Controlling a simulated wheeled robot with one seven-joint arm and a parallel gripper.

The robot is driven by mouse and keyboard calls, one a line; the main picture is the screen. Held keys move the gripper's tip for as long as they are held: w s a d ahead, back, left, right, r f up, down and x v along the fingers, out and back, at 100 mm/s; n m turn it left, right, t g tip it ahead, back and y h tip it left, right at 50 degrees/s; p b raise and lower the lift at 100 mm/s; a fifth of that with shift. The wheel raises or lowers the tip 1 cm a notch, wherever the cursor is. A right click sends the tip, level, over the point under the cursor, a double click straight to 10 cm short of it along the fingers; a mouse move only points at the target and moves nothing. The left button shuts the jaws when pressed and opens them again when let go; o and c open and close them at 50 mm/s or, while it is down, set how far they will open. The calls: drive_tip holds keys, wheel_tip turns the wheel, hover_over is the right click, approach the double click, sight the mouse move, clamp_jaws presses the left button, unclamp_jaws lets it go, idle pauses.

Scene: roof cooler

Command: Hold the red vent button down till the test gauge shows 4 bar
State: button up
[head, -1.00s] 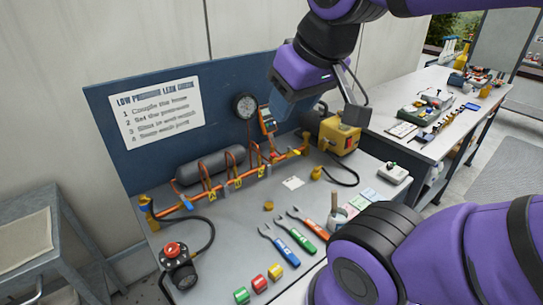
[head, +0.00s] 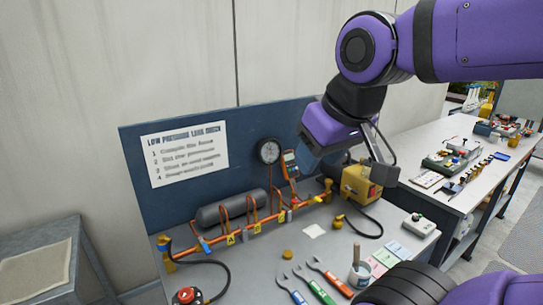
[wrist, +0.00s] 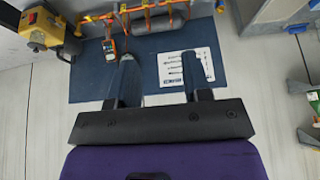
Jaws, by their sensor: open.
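The red vent button (head: 187,295) sits on a dark round base at the bottom edge of the head view, front left on the bench; most of its base is cut off. A black hose runs to it from the copper pipe. A round dial gauge (head: 269,151) is mounted on the blue back board; its reading is too small to tell. My gripper (wrist: 161,72) is open and empty, its two fingers apart in the wrist view. It hangs above the back right of the bench, near the yellow box and far from the button.
A handheld meter (head: 290,164) and yellow box (head: 361,185) stand right of the gauge. A grey cylinder (head: 232,208) lies behind the copper pipe. Several coloured-handled tools, including a green one (head: 322,291), lie at the front. A sign (head: 185,153) hangs on the board.

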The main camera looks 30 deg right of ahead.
clamp_jaws()
idle(1.8)
